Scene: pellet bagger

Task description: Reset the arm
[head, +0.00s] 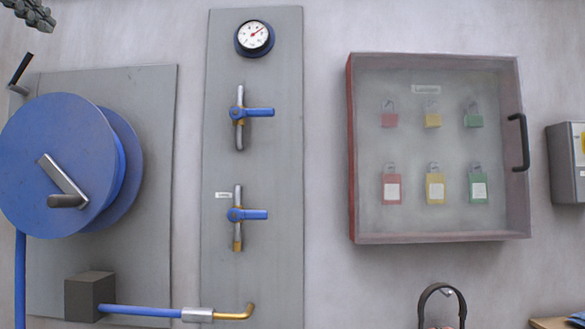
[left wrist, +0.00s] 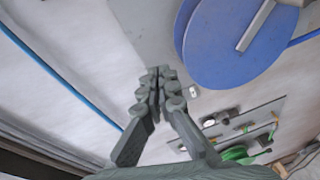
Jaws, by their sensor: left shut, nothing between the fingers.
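My left gripper (head: 30,13) shows at the top left corner of the head view, only its dark fingers in frame. In the left wrist view the gripper (left wrist: 160,80) has its fingers together with nothing between them. It is in free space, with the blue hose reel (left wrist: 225,50) beyond and to its right. The reel (head: 55,165) stands on a grey panel at the left of the head view, with a crank on its face. My right gripper is not in view.
A grey panel (head: 275,165) carries a gauge (head: 255,38) and two blue-handled valves. A red-sided case (head: 352,150) with a clear front holds several padlocks. A blue hose with a brass end (head: 232,315) sticks out below. A dark loop (head: 427,294) stands at the bottom.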

